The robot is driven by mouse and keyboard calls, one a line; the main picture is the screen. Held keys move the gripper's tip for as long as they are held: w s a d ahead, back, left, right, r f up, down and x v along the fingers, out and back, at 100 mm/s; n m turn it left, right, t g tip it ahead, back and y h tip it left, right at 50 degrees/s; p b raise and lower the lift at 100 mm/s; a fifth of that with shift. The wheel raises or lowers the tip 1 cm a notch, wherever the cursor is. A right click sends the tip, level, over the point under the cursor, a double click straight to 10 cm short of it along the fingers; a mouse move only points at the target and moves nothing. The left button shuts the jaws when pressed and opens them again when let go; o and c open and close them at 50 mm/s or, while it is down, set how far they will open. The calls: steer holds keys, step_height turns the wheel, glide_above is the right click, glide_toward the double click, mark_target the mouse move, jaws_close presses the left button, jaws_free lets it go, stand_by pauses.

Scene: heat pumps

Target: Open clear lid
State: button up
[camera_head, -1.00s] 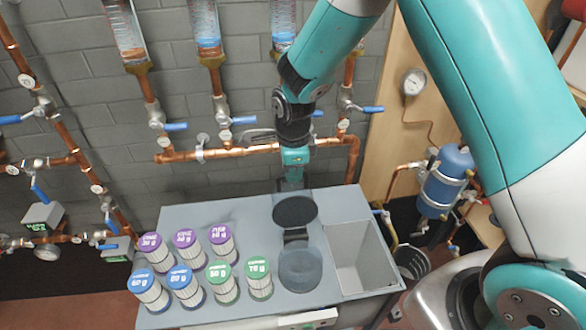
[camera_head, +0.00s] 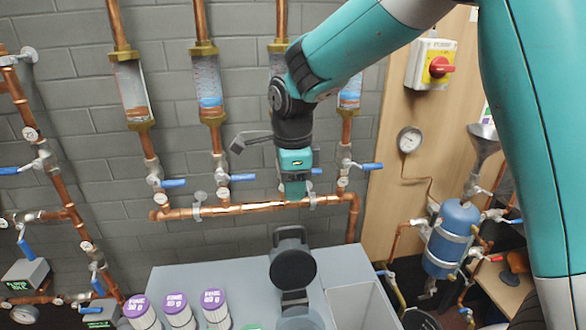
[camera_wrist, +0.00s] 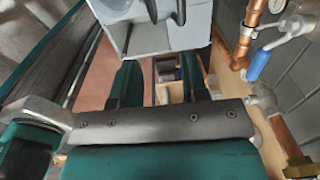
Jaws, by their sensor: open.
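The grey bench (camera_head: 220,275) carries purple-capped cylinders (camera_head: 176,310) at left and an open grey bin (camera_head: 352,300) at right. A horizontal copper pipe (camera_head: 245,208) with blue-handled valves (camera_head: 173,183) runs along the wall close behind my gripper. A blue tank (camera_head: 450,238) stands at right.

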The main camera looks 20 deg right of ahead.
step_height(320, 180, up, 5)
steer(key=shift+r, duration=0.15)
stand_by(0.4)
steer(key=s+a+n+y, duration=0.1)
steer(key=s+n+y, duration=0.1)
steer(key=s+n, duration=1)
steer(key=s+a+f+n+y+b, duration=0.1)
steer(key=s+a+n+y, duration=0.1)
steer(key=s+n, duration=1.1)
steer(key=shift+a+n, duration=0.3)
steer(key=shift+n, duration=0.9)
